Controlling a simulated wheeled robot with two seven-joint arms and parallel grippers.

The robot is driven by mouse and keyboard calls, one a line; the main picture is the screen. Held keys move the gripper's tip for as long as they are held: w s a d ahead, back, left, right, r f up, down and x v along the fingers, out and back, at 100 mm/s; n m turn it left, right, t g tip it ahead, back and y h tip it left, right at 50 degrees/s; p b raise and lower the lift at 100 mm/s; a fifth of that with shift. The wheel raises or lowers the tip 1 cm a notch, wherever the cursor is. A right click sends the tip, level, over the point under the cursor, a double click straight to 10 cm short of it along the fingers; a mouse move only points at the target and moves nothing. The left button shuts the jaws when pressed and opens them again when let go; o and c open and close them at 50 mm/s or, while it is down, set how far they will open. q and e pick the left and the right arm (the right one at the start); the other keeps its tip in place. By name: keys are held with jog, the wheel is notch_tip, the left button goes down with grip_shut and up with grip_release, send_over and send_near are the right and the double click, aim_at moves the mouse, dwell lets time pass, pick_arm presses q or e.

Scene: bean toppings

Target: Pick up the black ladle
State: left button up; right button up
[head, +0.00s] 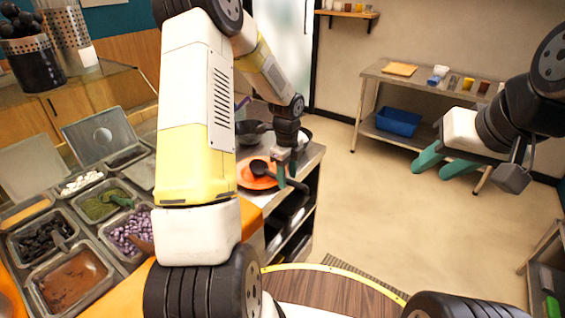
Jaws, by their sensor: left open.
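The black ladle (260,168) lies on an orange plate (248,183) on the counter. Its bowl is at the left and its handle runs right, past my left gripper's fingers. My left gripper (286,174) points down at the handle, with its green fingers open around or beside it; I cannot tell which. My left arm hides part of the counter. My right gripper (437,172) hangs in free air at the right, its green fingers apart and empty, far from the ladle.
A black pan (251,131) stands behind the plate. Topping trays, including one of purple beans (130,232), fill the counter at left. A steel table (432,82) with a blue bin (398,121) stands at the back. The floor between is clear.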

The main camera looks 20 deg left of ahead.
pick_arm(q)
jog(key=shift+f, duration=0.35)
grip_shut()
jog(key=shift+r, duration=0.1)
